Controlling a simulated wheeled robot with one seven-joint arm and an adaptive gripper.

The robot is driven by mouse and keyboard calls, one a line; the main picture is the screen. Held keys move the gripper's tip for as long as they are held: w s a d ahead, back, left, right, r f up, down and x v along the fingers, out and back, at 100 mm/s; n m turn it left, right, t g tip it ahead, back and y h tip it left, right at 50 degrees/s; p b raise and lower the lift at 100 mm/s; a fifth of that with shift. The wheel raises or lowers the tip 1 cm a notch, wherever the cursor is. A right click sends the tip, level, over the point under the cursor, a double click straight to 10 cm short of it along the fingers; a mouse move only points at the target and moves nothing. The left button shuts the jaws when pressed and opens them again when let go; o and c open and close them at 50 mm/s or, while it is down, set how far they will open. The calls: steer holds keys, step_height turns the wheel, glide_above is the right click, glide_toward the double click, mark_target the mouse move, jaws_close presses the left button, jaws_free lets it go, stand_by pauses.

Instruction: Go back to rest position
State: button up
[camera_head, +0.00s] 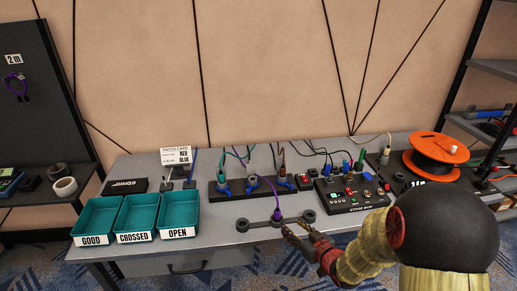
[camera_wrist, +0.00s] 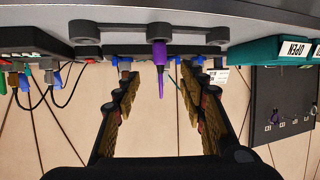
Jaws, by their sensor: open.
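My gripper (camera_head: 304,238) is open and empty, low at the front edge of the workbench in the head view. In the wrist view my gripper (camera_wrist: 160,110) has its two fingers spread wide, one on each side. A purple connector (camera_head: 277,214) stands in the middle of a dark holder (camera_head: 258,222) on the bench, just left of my gripper. The purple connector (camera_wrist: 160,65) also shows in the wrist view, between the fingers and beyond them. I see no finger touching it.
Three teal trays (camera_head: 138,213), labelled GOOD, CROSSED and OPEN, stand at the bench's left. A black stage box (camera_head: 350,195) with plugs is behind my gripper. An orange cable reel (camera_head: 436,155) stands at right. Bare bench (camera_head: 222,225) shows between trays and holder.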

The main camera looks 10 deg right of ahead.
steer(key=s+d+f+m+g+h, duration=0.1)
steer(key=s+d+f+g+h, duration=0.25)
steer(key=s+d+f, duration=0.35)
steer(key=s+d+r+m+g+h, duration=0.1)
steer(key=s+d+m+g, duration=0.1)
steer(key=s+g, duration=0.3)
steer(key=s+a+r+p, duration=0.1)
steer(key=s+a+r, duration=0.3)
steer(key=r, duration=0.6)
steer(key=s+a+r+p, duration=0.1)
steer(key=s+a+r, duration=0.3)
steer(key=s+r, duration=0.3)
steer(key=s+a+r+t+y+p, duration=0.1)
steer(key=s+a+r, duration=0.3)
steer(key=r, duration=0.9)
steer(key=shift+s, duration=0.95)
steer(key=shift+a+r+p, duration=0.1)
steer(key=shift+p, duration=0.2)
steer(key=shift+c, duration=0.4)
